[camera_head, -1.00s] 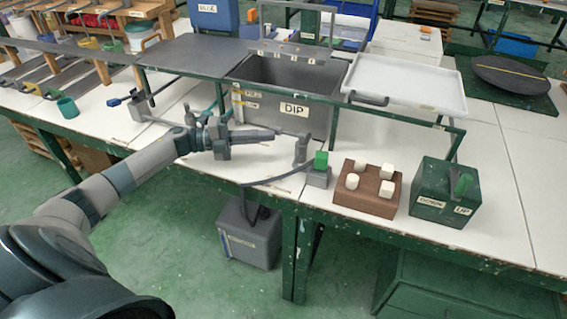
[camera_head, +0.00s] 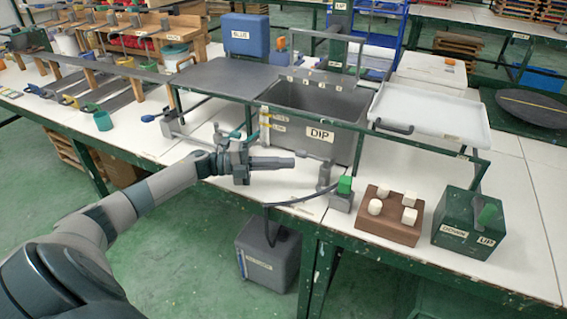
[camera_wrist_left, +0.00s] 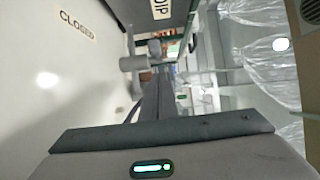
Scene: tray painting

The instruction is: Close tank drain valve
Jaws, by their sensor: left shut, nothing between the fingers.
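The grey dip tank (camera_head: 352,148) carries a "DIP" label and stands in the worktable. A small grey upright fitting (camera_head: 325,176), which looks like the drain valve, stands in front of it near a dark hose (camera_head: 300,200). Grey fittings (camera_wrist_left: 135,62) also show beyond my fingers in the left wrist view, with a "CLOSED" label (camera_wrist_left: 77,25) on the pale surface. I cannot tell the valve's setting. My left gripper (camera_head: 291,163) is shut and empty, pointing right, left of the upright fitting and seemingly apart from it. My right gripper is not in view.
A green block on a grey base (camera_head: 344,186), a brown block with several white knobs (camera_head: 385,232) and a green up/down box (camera_head: 455,236) line the front edge. A grey container (camera_head: 268,255) sits below. A white tray (camera_head: 440,108) lies right of the tank.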

